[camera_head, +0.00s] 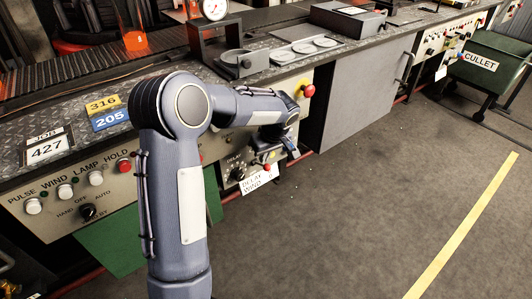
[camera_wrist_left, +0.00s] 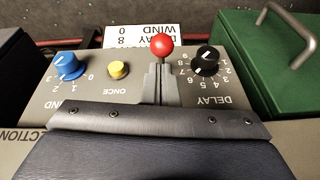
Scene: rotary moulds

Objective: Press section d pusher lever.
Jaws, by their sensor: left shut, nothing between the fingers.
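My left gripper (camera_wrist_left: 160,72) is shut and empty, its fingertips at the lower side of the red ball of a lever in the wrist view. The red ball (camera_wrist_left: 162,46) stands between a yellow button and a black DELAY knob. I cannot tell whether the fingers touch the lever. In the head view my left gripper (camera_head: 290,151) reaches down over the front panel, and the red ball (camera_head: 266,167) shows just above the DELAY WIND card. The section letter is hidden; only part of the word SECTION shows in the wrist view. My right gripper is not in view.
Around the lever are a blue knob (camera_wrist_left: 69,68), the yellow button (camera_wrist_left: 118,70), the DELAY knob (camera_wrist_left: 205,61) and a white card (camera_wrist_left: 146,36). A green box (camera_wrist_left: 275,60) with a metal handle is close by. A larger red button (camera_head: 308,91) sits further right.

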